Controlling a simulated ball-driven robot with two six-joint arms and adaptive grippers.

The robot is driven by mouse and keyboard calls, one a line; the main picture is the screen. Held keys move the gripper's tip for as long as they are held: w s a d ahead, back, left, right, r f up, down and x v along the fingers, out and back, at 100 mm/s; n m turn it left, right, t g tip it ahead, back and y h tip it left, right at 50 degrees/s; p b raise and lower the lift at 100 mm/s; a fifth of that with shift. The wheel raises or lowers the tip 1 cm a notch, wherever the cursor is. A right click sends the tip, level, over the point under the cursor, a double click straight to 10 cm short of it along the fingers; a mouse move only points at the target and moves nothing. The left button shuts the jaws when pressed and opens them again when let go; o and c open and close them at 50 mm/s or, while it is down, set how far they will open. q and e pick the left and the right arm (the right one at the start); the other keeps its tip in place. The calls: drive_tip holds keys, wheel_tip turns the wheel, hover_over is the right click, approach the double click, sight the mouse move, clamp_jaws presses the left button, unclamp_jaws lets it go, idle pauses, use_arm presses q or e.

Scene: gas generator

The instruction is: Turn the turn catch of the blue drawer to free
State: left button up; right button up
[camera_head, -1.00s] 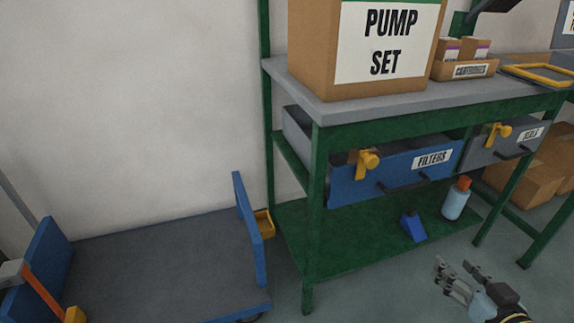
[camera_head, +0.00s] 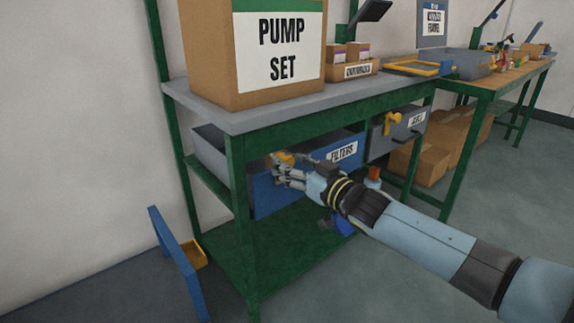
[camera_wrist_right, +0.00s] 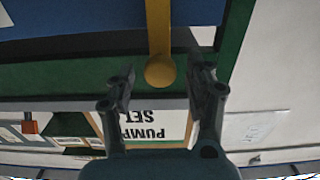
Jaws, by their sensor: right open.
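The blue drawer (camera_head: 268,196), labelled FILTERS, sits under the left part of the green-legged bench. Its yellow turn catch (camera_head: 284,157) is on the drawer front, partly hidden by my right gripper (camera_head: 279,170). In the right wrist view, which is upside down, the catch (camera_wrist_right: 158,45) shows as a yellow bar with a rounded end. The open fingers of my right gripper (camera_wrist_right: 162,78) stand on either side of that rounded end, with gaps visible. I cannot tell how deep the catch lies between them. My left gripper is not in view.
A grey drawer (camera_head: 405,128) with its own yellow catch (camera_head: 392,122) is to the right. The PUMP SET box (camera_head: 210,60) stands on the benchtop (camera_head: 190,97). A bottle with a red cap (camera_head: 374,174) is partly behind my arm.

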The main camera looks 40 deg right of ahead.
drive_tip(key=shift+w, duration=0.8)
clamp_jaws()
